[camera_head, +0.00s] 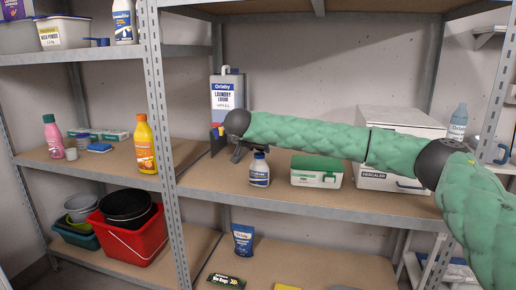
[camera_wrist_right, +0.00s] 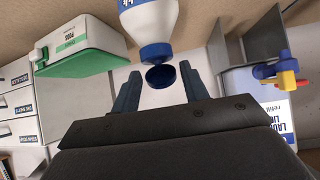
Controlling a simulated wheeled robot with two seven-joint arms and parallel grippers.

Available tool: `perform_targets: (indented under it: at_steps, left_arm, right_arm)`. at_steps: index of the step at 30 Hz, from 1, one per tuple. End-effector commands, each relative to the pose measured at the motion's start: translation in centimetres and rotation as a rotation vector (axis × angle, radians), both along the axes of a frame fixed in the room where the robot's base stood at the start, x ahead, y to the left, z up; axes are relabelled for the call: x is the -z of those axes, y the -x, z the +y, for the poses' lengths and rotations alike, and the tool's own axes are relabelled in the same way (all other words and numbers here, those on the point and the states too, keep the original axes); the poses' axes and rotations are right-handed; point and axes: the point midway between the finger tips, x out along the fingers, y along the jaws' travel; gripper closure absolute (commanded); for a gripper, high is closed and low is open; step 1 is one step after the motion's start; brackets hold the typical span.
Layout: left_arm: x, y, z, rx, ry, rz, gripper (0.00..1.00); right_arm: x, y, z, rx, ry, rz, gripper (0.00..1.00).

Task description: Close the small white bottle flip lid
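The small white bottle (camera_head: 259,174) with a blue top stands upright on the middle shelf. In the right wrist view the bottle (camera_wrist_right: 150,22) shows at the top, with a blue collar (camera_wrist_right: 155,52) and a round blue flip lid (camera_wrist_right: 160,77) swung open beside it. My right gripper (camera_wrist_right: 160,70) is open, with the lid between its two fingers and no clear contact. In the head view my right gripper (camera_head: 240,153) is just above and left of the bottle, partly hiding its top. My left gripper is not in view.
The laundry liquid jug (camera_head: 227,92) stands behind and left of my right gripper. A white and green box (camera_head: 316,171) sits right of the bottle, with a large white box (camera_head: 395,150) beyond it. The metal shelf post (camera_head: 163,140) stands to the left. The shelf front (camera_head: 300,203) is clear.

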Motion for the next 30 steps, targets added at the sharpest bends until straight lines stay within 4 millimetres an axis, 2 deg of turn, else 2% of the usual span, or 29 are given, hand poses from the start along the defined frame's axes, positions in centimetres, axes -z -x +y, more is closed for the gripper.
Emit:
perform_targets:
  at_steps: [13,19,24,30]
  left_arm:
    - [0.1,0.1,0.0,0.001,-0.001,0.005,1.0]
    - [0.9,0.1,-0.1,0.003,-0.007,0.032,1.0]
    - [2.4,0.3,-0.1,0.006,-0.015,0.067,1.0]
    - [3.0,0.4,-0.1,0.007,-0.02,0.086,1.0]
  right_arm:
    - [-0.5,0.4,0.2,-0.001,0.0,-0.002,0.43]
    - [-2.4,2.4,1.1,-0.001,0.001,-0.002,0.43]
    - [-3.8,4.2,1.8,-0.001,0.0,-0.001,0.43]
    - [-4.8,5.3,2.4,-0.001,0.0,-0.001,0.43]
